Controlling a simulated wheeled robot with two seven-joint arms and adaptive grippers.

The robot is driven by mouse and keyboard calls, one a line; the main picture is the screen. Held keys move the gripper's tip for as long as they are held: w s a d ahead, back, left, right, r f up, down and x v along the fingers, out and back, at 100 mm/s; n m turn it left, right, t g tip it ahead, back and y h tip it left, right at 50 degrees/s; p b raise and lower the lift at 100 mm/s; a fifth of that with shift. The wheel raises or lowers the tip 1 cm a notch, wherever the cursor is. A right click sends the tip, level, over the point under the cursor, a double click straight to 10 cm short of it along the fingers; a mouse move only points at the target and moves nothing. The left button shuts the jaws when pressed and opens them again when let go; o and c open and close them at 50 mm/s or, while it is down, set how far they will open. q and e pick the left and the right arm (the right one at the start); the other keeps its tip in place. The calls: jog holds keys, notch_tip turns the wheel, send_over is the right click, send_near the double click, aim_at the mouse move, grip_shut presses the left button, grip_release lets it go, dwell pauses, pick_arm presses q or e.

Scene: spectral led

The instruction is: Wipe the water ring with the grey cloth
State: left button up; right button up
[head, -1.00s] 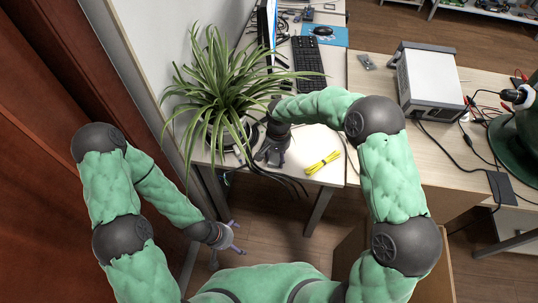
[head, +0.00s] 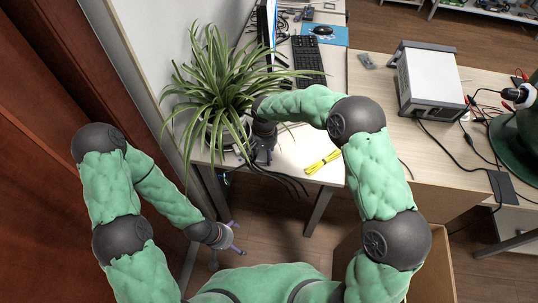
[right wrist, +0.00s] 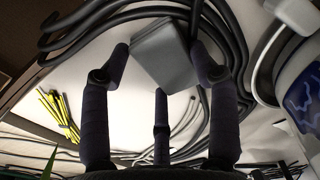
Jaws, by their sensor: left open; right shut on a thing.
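The grey cloth (right wrist: 160,50) shows in the right wrist view as a folded grey block between the fingers of my right gripper (right wrist: 162,75). My right gripper is shut on it. In the head view the right gripper (head: 262,155) is low over the white desk, beside the plant, and its arm covers part of the desk. The cloth cannot be made out there. I cannot make out the water ring in either view. My left gripper (head: 233,238) is open and empty, low in front of the desk, away from the cloth.
A potted plant (head: 215,85) with long leaves stands to the left of my right gripper. A yellow cable bundle (head: 322,162) lies to its right and also shows in the right wrist view (right wrist: 58,112). Dark cables run close by. A keyboard (head: 307,62) lies farther back.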

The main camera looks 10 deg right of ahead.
jog(key=shift+s, duration=0.1)
jog(key=shift+s+d+r, duration=0.1)
jog(key=shift+s+d, duration=0.1)
jog(key=shift+d, duration=0.5)
jog(key=shift+s+d+f, duration=0.1)
jog(key=shift+s+d, duration=0.15)
jog(key=shift+d, duration=0.5)
jog(key=shift+s+d+r, duration=0.1)
jog(key=shift+s+d, duration=0.1)
jog(key=shift+d, duration=0.5)
jog(key=shift+a, duration=0.15)
jog(key=shift+w+a, duration=0.25)
jog(key=shift+a, duration=0.45)
jog(key=shift+w+a, duration=0.2)
jog(key=shift+a, duration=0.45)
jog(key=shift+w+a, duration=0.25)
jog(key=shift+a, duration=0.45)
jog(key=shift+s+d+f, duration=0.1)
jog(key=shift+d+f, duration=0.05)
jog(key=shift+f, duration=0.05)
